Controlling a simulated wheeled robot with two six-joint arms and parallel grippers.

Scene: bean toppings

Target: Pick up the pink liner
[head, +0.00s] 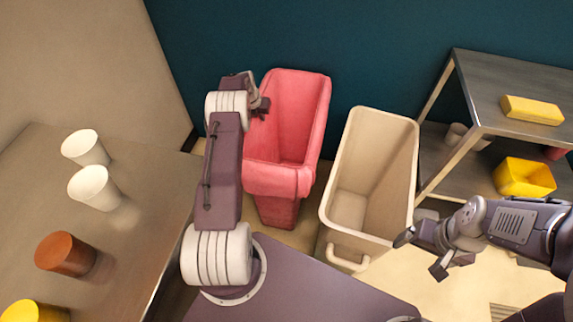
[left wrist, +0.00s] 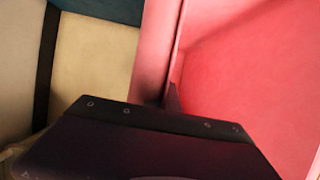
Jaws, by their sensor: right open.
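My left gripper (head: 261,106) is at the liner's left rim. In the left wrist view a dark fingertip (left wrist: 173,97) overlaps the rim. Whether the jaws are closed on the rim is hidden. My right gripper (head: 421,255) is open and empty, in front of the beige bin's right side.
A beige bin (head: 348,190) stands close to the liner's right. At left, a metal table (head: 140,240) holds white cups (head: 95,187), a brown cup (head: 66,255) and a yellow cup (head: 32,312). A shelf unit (head: 510,75) at right holds yellow containers (head: 524,177).

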